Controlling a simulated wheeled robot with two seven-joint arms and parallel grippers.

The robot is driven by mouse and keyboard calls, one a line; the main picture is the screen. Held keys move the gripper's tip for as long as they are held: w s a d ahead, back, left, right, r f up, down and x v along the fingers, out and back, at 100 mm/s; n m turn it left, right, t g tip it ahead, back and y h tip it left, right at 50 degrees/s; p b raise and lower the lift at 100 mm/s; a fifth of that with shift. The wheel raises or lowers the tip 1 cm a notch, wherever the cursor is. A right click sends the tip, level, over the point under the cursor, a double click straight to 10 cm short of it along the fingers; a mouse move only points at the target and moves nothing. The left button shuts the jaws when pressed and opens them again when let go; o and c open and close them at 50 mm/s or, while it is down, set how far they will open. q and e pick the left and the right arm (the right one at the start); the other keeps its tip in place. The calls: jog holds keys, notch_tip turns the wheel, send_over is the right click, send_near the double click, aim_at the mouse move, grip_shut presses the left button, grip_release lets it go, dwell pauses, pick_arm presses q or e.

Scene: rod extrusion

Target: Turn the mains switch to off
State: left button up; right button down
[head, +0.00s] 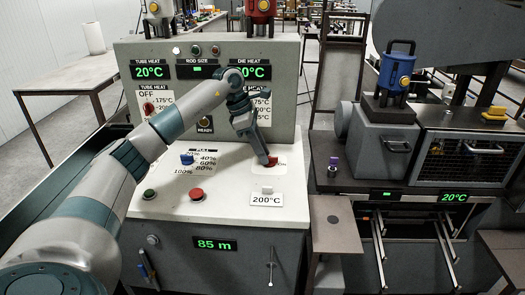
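A red knob (271,160) sits on the white sloping console top (225,180), right of its middle. Its label is mostly hidden by my gripper, so I cannot read whether it is the mains switch or where it points. My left gripper (265,157) reaches down from above with its tip at the red knob. The fingers are small and partly hidden there, so I cannot tell whether they are shut on it. My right gripper is out of view.
A blue knob (187,159), a green button (150,194) and a red button (196,194) are on the console's left. My arm hides part of the upright panel (130,55). A grey machine (380,150) stands right.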

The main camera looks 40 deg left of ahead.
pick_arm(q)
jog(key=shift+f, duration=0.15)
grip_shut()
